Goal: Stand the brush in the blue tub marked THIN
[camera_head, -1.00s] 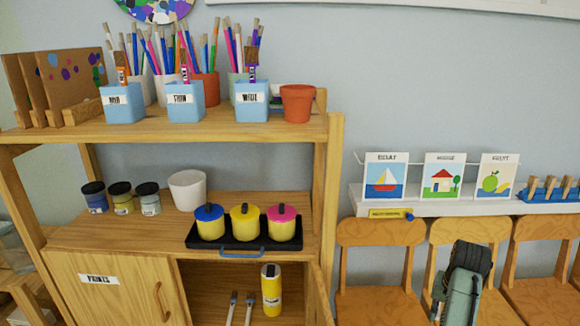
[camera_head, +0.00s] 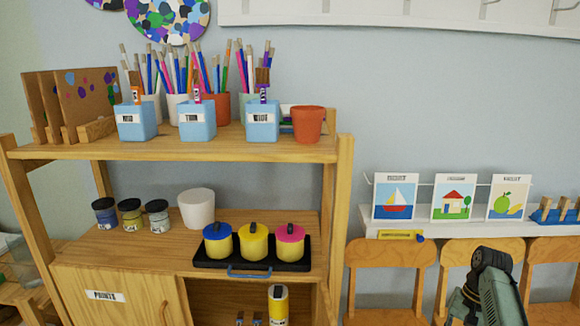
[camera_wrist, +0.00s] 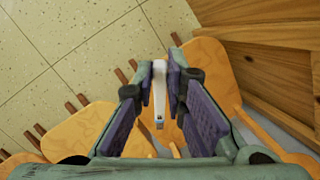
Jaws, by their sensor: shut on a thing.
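My gripper (camera_wrist: 160,92) is shut on a slim pale grey-white piece (camera_wrist: 159,88), which looks like part of the brush. It points away between the fingers in the wrist view, and its bristles cannot be made out. The blue tub marked THIN (camera_head: 197,133) stands in the middle of three blue tubs on the top shelf. A pink-marked brush (camera_head: 197,93) stands in it. In the head view only part of my arm shows, low at the right, well away from the tubs. The fingers and the held piece cannot be made out there.
Beside it stand the left blue tub (camera_head: 137,132), apparently marked MID, and the WIDE tub (camera_head: 262,131). Pots of tall brushes stand close behind. A terracotta pot (camera_head: 308,125) is at the right, near the shelf post (camera_head: 340,200). Chairs (camera_head: 388,260) stand right of the shelf.

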